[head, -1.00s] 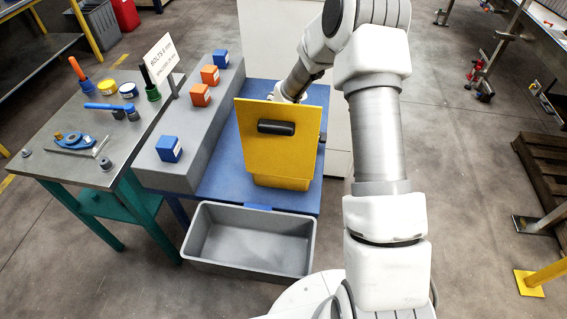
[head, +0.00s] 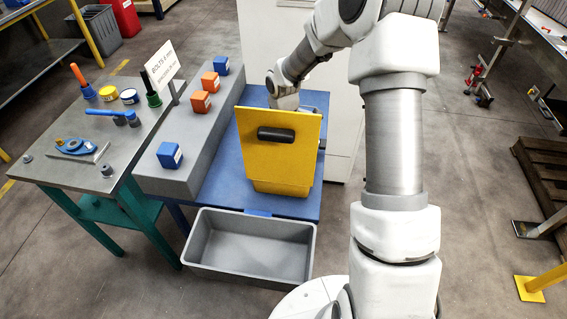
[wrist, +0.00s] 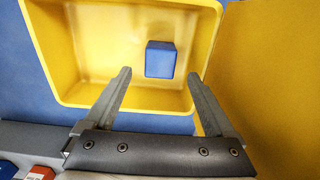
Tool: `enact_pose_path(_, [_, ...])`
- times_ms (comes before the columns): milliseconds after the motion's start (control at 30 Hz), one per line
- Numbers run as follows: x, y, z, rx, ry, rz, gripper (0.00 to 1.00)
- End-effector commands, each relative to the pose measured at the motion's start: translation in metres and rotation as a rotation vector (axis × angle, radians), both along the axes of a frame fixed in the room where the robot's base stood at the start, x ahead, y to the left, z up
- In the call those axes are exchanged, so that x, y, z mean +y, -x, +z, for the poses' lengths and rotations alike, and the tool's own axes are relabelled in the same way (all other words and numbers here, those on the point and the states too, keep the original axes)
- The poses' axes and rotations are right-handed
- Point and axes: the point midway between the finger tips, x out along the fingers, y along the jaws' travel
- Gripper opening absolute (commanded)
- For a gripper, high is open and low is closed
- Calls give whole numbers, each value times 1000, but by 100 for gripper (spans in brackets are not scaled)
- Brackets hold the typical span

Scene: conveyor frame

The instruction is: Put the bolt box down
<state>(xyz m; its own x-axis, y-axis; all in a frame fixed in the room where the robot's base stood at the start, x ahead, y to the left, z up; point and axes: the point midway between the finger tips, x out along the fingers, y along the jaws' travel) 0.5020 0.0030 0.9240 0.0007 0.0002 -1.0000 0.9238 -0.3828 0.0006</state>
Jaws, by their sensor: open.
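A blue box (wrist: 160,59) sits on the floor of the yellow bin (wrist: 90,90) in the wrist view. No label shows on its visible face, so I cannot tell from it whether this is the bolt box. My gripper (wrist: 159,77) is open, with its fingers apart and nothing between them. The box appears just beyond the fingertips, clear of both. In the head view the yellow bin (head: 282,186) stands on the blue table, and its tall front panel (head: 280,155) hides the box and my fingers.
An empty grey tub (head: 250,270) is in front. A tool bench (head: 60,190) stands left.

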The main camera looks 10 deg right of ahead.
Motion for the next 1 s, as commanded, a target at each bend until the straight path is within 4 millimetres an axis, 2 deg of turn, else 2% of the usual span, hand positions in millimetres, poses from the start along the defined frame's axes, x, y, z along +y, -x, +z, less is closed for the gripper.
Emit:
enact_pose_path(33, [0,-1,12,-3,0,-2,90])
enact_pose_path(100, [-1,-1,23,-3,1,0,90])
enact_pose_path(300, [0,0,40,0,0,0,90])
enact_pose_path(1000, [0,0,42,1,0,0,90])
